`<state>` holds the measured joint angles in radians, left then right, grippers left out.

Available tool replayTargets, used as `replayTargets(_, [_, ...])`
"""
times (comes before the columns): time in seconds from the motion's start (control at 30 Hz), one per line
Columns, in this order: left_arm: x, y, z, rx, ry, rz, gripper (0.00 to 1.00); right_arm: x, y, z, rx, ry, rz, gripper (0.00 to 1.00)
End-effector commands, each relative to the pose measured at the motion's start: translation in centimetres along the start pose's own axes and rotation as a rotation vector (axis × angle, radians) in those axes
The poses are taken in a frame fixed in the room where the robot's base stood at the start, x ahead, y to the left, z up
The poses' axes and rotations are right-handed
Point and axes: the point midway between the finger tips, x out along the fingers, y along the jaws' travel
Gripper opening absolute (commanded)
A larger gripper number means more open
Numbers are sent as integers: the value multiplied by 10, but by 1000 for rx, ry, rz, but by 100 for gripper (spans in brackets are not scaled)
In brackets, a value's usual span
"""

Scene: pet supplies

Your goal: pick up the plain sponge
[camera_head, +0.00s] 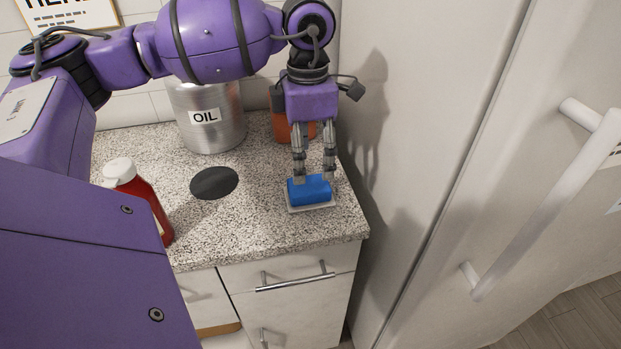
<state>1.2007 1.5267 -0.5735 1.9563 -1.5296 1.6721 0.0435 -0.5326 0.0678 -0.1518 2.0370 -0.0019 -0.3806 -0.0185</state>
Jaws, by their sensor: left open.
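A plain blue sponge (309,191) lies on a pale flat dish (312,208) near the front right corner of the speckled counter. My left gripper (314,178) points down right over the sponge. Its two fingers are apart, with the tips at the sponge's back and top edge. I cannot tell whether the fingertips touch it. My right gripper is not in view.
A metal oil canister (210,120) and an orange-red object (281,128) stand at the back. A red bottle with a white cap (147,200) and a dark round disc (214,183) are to the left. A tall pale fridge (450,150) stands close on the right.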

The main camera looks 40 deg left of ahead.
Motion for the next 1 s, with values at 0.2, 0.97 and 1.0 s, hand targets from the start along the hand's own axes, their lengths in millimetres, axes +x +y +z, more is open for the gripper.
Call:
replayTargets(0.2, [25, -2, 0, 1, 1, -2, 67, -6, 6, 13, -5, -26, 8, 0])
replayTargets(0.97, [72, -4, 1, 1, 0, -2, 48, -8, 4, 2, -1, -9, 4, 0])
replayTargets(1.0, [72, -4, 1, 1, 0, -2, 42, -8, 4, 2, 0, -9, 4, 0])
